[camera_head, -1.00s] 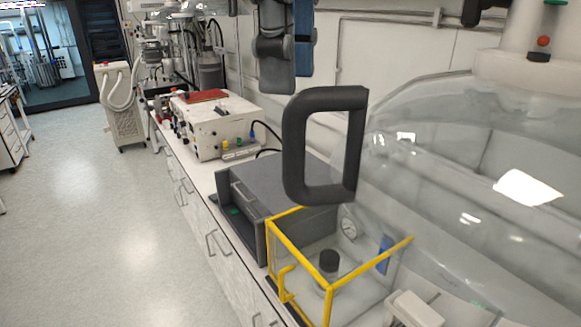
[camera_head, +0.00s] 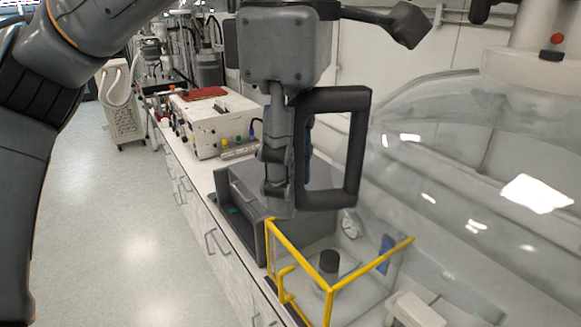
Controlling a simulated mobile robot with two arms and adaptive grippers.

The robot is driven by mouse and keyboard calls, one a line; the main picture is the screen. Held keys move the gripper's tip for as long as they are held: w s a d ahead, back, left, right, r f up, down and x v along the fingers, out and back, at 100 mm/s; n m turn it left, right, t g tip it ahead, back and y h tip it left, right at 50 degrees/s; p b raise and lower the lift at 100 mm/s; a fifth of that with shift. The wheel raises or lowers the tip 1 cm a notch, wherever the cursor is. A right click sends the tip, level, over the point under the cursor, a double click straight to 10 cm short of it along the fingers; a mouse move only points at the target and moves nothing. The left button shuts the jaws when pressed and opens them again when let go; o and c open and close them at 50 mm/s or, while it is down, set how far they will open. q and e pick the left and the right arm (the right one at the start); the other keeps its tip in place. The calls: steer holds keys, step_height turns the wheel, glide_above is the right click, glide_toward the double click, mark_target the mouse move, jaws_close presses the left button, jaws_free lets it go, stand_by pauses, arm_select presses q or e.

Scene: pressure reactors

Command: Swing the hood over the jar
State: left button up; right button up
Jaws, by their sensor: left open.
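The hood (camera_head: 470,170) is a large clear dome on the right, hanging from a white arm at the top right. Its black loop handle (camera_head: 352,150) sticks out at its left edge. The jar (camera_head: 328,263) has a dark lid and stands inside a clear box with yellow edges, below and left of the dome. My left gripper (camera_head: 288,190) points down at the left bar of the handle. It is open. One finger shows in front and to the left of the bar; the other is mostly hidden, and I cannot tell whether they touch the handle. My right gripper is not in view.
The yellow-edged box (camera_head: 372,266) stands on the bench, with a grey device (camera_head: 240,215) left of it. A white instrument (camera_head: 205,130) sits farther back. A small white item (camera_head: 418,310) lies at the front right. The floor at left is clear.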

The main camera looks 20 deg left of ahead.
arm_select(q)
steer(key=shift+s, duration=0.2)
steer(key=shift+w, duration=0.15)
jaws_close()
steer(key=shift+d, duration=0.1)
